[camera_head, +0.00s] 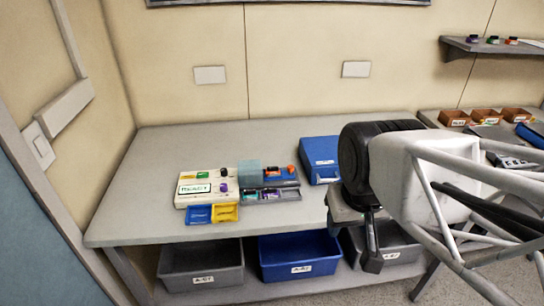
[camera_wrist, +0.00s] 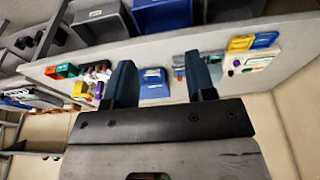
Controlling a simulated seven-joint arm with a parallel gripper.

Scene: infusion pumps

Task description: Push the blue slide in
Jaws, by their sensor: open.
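The white pump (camera_head: 208,186) lies on the grey table, with a small screen and coloured knobs. The blue slide (camera_head: 199,215) sticks out from its front edge, beside a yellow slide (camera_head: 225,212). The wrist view shows the blue slide (camera_wrist: 265,39) and yellow slide (camera_wrist: 240,43) at the upper right, near the pump (camera_wrist: 256,62). My gripper (camera_wrist: 160,78) is open, its two dark fingers apart with nothing held. In the head view it is well to the right of the slides, near the table's front edge, partly hidden by my arm.
A grey tray unit (camera_head: 275,193) with small coloured items and a translucent blue block (camera_head: 249,173) adjoins the pump's right. A blue case (camera_head: 319,158) lies farther right. Bins, including a blue one (camera_head: 300,256), sit below. The table's left end is clear.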

